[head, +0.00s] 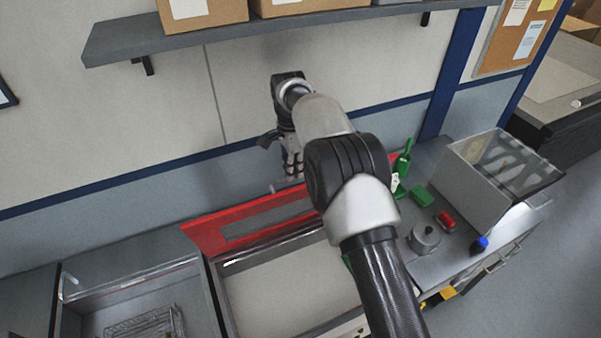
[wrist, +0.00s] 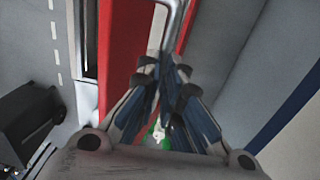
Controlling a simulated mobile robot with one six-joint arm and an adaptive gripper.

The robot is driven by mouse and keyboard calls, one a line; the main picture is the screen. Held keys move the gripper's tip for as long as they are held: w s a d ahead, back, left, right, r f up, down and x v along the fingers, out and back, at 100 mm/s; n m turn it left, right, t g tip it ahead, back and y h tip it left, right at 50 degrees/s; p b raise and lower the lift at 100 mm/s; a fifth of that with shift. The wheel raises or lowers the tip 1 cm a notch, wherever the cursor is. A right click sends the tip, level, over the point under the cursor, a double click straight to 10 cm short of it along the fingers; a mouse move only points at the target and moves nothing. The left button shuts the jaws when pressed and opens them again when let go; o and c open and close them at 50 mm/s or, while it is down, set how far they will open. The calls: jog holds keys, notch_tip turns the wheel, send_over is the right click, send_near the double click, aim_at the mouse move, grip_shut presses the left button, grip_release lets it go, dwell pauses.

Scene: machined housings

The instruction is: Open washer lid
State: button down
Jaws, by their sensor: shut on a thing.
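The washer lid (head: 205,237) is a red frame with a grey panel. It stands raised at the back of the washer (head: 285,290), whose pale inside is uncovered in the head view. In the wrist view the red lid frame (wrist: 120,40) runs up the middle. My gripper (head: 291,178) is at the lid's upper edge, near the wall. In the wrist view my gripper (wrist: 166,70) is shut on the metal lid handle (wrist: 170,28). My arm hides the right part of the lid and washer in the head view.
A basin with a wire rack (head: 145,323) is at left. A shelf (head: 300,27) hangs above.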

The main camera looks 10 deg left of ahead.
jog(key=shift+w+a+f+p, duration=0.2)
jog(key=shift+w+a+f, duration=0.05)
jog(key=shift+f, duration=0.25)
jog(key=shift+w+a+f+p, duration=0.2)
jog(key=shift+a+f, duration=0.05)
jog(key=shift+f, duration=0.2)
jog(key=c, duration=1.9)
grip_release()
jog(key=shift+w+f, duration=0.1)
jog(key=shift+w, duration=0.05)
jog(key=shift+c, duration=0.2)
jog(key=shift+o, duration=1.3)
jog(key=shift+w+a+f, duration=0.25)
jog(key=shift+w+a, duration=0.2)
jog(key=shift+w, duration=0.3)
jog(key=shift+s+d+r, duration=0.35)
jog(key=shift+s+r, duration=0.15)
jog(key=shift+s, duration=0.05)
jog(key=r, duration=0.7)
jog(key=shift+w+a+r, duration=0.2)
jog(key=shift+w+r, duration=0.05)
